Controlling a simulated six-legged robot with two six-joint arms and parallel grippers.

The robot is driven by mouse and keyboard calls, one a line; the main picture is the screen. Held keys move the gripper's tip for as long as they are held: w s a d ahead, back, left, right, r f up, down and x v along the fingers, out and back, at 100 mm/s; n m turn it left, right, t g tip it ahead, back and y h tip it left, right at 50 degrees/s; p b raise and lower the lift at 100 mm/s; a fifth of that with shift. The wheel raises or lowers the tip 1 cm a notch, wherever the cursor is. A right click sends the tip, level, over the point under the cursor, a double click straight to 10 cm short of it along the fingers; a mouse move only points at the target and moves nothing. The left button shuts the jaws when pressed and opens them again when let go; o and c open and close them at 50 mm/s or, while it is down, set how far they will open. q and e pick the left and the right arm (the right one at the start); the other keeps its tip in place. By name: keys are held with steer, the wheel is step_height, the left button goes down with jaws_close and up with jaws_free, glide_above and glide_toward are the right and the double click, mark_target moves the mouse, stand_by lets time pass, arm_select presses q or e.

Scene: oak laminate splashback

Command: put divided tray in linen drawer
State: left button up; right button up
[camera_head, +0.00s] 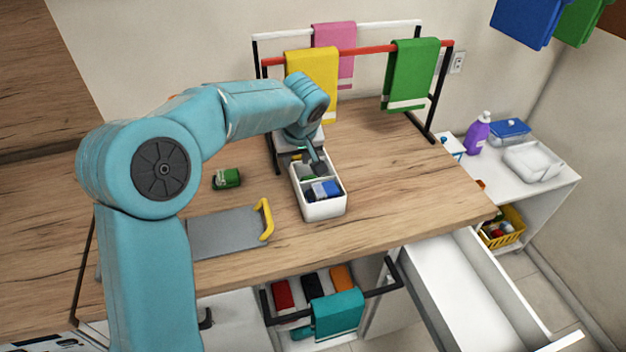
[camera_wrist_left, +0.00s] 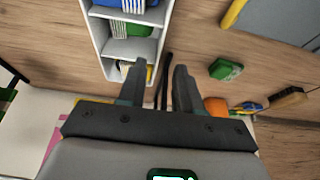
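The divided tray (camera_head: 325,210) is white and stands on the wooden counter. Its compartments hold blue and green items. It also shows at the top of the left wrist view (camera_wrist_left: 94,38). My left gripper (camera_head: 314,164) is over the far part of the tray, pointing down. In the left wrist view the fingers of my left gripper (camera_wrist_left: 157,90) are apart, one over the tray's end and one beyond its side; whether they touch it I cannot tell. A white drawer (camera_head: 465,290) at the lower right is pulled open and looks empty. My right gripper is not in view.
A grey board (camera_head: 225,232) with a yellow handle and a green item (camera_head: 227,179) lie left of the tray. A towel rack (camera_head: 430,100) stands behind. A teal towel (camera_head: 337,312) hangs on a bar below the counter edge. Counter right of the tray is clear.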

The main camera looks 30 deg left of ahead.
mark_target(294, 172)
arm_select(q)
steer(key=p+x, duration=0.1)
steer(key=x, duration=0.4)
steer(key=shift+f, duration=0.4)
jaws_close()
stand_by(1.0)
